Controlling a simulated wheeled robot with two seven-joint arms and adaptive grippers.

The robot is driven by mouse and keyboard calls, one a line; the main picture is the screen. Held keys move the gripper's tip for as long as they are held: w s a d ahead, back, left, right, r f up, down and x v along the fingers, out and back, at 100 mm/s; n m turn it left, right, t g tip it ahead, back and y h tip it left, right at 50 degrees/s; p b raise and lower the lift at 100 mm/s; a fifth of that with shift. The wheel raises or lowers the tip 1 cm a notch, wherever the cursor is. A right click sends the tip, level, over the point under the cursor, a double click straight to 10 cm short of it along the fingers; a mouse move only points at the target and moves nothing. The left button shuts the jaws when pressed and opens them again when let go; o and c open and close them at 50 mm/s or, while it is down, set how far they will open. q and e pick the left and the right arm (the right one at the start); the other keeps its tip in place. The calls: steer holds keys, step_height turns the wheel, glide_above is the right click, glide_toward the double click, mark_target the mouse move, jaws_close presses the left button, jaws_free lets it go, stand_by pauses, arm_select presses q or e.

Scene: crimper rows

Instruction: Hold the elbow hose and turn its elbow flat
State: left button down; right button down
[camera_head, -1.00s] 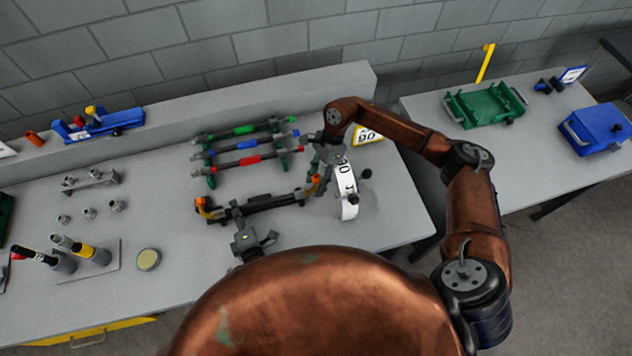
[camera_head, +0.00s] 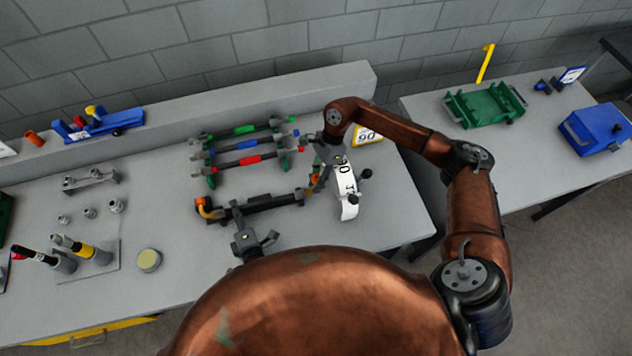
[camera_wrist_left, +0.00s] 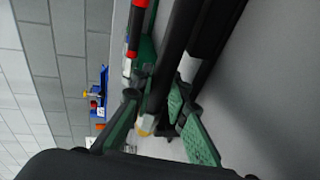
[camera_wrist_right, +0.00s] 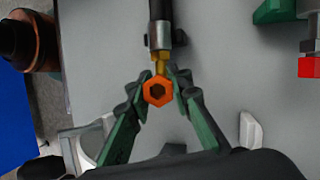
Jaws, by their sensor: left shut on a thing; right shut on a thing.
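The black elbow hose (camera_head: 268,202) lies roughly crosswise on the front of the bench, with an orange-and-yellow fitting (camera_head: 203,208) at its left end. My left gripper (camera_head: 239,212) is shut on the hose body, which runs between its green pads in the left wrist view (camera_wrist_left: 165,85). My right gripper (camera_head: 315,181) is shut at the hose's right end. In the right wrist view an orange hex nut (camera_wrist_right: 157,93) on a brass neck sits between the fingertips, its opening facing the camera. In the head view the right gripper mostly hides this end.
A rack holds hoses banded green, blue and red (camera_head: 252,161) just behind. A white marked band (camera_head: 347,190) with dark knobs stands right of my right gripper. The bench front right is bare.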

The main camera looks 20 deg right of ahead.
steer(key=shift+w+g, duration=0.2)
steer(key=shift+g, duration=0.1)
stand_by(0.6)
steer(key=shift+w+f+g, duration=0.2)
steer(key=shift+w+g, duration=0.05)
steer(key=shift+g, duration=0.45)
steer(key=shift+w+f+m+g, duration=0.15)
steer(key=shift+m+g, duration=0.1)
steer(key=shift+g, duration=0.45)
steer(key=shift+w+f+m+g, duration=0.15)
steer(key=shift+m+g, duration=0.1)
steer(key=shift+g, duration=0.45)
steer(key=shift+s+f+g, duration=0.35)
steer(key=shift+f+g, duration=0.25)
steer(key=shift+g, duration=0.3)
steer(key=shift+w+r+y, duration=0.3)
steer(key=shift+w+r, duration=0.2)
steer(key=shift+w, duration=0.15)
steer(key=c, duration=1.7)
jaws_free()
